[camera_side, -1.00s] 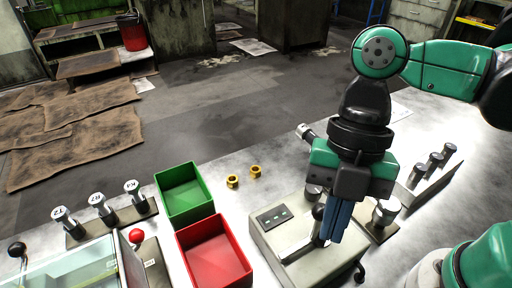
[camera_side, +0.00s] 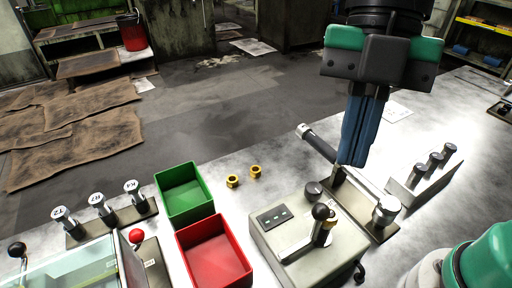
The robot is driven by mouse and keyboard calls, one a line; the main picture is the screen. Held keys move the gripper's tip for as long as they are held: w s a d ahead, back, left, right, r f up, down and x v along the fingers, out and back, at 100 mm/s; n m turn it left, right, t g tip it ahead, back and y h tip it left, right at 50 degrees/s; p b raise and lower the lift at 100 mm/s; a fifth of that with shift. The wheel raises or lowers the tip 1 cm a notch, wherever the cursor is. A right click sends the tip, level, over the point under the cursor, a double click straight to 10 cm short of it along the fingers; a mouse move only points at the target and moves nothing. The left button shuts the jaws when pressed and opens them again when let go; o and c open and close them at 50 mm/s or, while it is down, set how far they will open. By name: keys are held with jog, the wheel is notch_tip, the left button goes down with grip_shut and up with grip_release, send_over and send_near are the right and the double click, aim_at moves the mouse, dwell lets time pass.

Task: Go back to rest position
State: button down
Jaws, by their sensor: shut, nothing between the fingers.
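My gripper (camera_side: 352,163) hangs at the upper right with its blue fingers pointing down. The fingers are together and hold nothing. They are above and behind the grey control box (camera_side: 305,245), in front of the long dark bar with a metal end. The box has a lever with a black knob (camera_side: 321,212), and the fingers are apart from that knob.
A green bin (camera_side: 184,194) and a red bin (camera_side: 214,254) stand left of the box. Two brass nuts (camera_side: 233,181) lie on the table. Labelled knobs (camera_side: 102,205) and a red button (camera_side: 136,236) are at left. Levers (camera_side: 434,165) stand at right.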

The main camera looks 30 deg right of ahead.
jog(key=w+d+f+m+t+h, duration=0.1)
jog(key=w+d+f+m+t, duration=0.3)
jog(key=m, duration=0.9)
jog(key=w+d+f+m+t+h, duration=0.2)
jog(key=w+d+f+m+t, duration=0.3)
jog(key=d+m, duration=0.6)
jog(key=shift+w+d+f+m+t, duration=0.2)
jog(key=shift+f+m+t, duration=0.3)
jog(key=shift+f+m, duration=0.55)
jog(key=shift+a+r, duration=0.1)
jog(key=shift+r, duration=0.05)
